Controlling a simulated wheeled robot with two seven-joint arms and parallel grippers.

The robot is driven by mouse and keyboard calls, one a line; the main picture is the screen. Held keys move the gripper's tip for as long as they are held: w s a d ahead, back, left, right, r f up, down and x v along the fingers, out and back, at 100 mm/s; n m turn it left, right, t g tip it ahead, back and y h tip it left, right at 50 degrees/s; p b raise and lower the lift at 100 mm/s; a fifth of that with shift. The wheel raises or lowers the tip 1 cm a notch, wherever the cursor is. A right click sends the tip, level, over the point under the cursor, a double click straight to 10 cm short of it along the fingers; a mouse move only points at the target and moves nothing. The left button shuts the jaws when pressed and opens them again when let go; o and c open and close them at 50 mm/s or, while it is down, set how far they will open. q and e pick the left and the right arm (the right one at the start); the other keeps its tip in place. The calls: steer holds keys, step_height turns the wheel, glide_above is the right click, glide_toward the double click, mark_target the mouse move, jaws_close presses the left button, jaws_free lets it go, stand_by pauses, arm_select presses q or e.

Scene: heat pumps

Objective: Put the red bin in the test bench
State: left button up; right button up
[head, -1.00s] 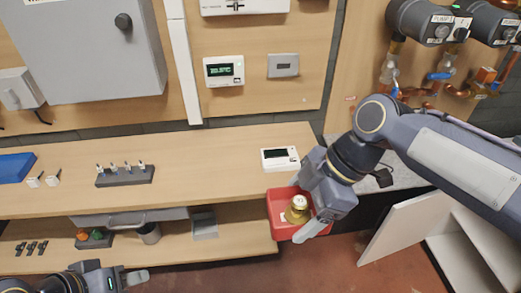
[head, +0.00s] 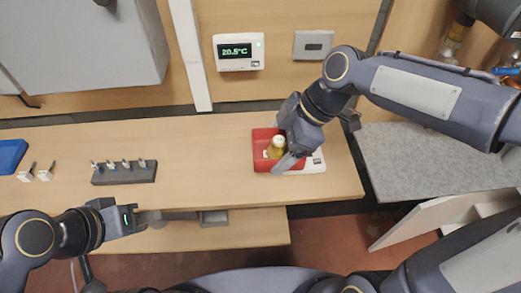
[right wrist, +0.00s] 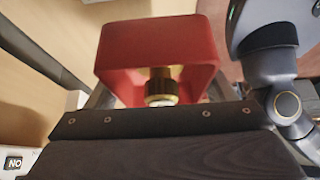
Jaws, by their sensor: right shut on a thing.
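The red bin (head: 261,162) is held by my right gripper (head: 288,152) over the right part of the wooden bench (head: 215,150). A brass-coloured fitting (head: 277,147) is inside it. In the right wrist view the red bin (right wrist: 155,35) fills the upper middle, with the fitting (right wrist: 161,88) in its opening. The bin overlaps a white device (head: 315,163) on the bench; I cannot tell whether it touches it or the bench top. My left gripper (head: 152,220) is near the bench's front edge, holding nothing visible; its jaw opening is unclear.
A dark rack (head: 125,175) with several small parts, two white pieces (head: 35,173) and a blue tray (head: 10,155) stand on the left of the bench. A grey worktop (head: 420,160) lies to the right. The bench between rack and bin is clear.

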mark_target(259, 146)
steer(key=w+a+f, duration=0.1)
steer(key=f, duration=0.1)
steer(key=w+a+f, duration=0.1)
steer(key=w+f, duration=0.1)
steer(key=w+a+f, duration=0.1)
steer(key=w+f, duration=0.1)
steer(key=shift+a, duration=0.35)
steer(key=shift+w+a+f, duration=0.1)
steer(key=shift+f, duration=1.7)
steer(key=shift+f, duration=0.2)
steer(key=o, duration=1.2)
steer(key=shift+r, duration=0.1)
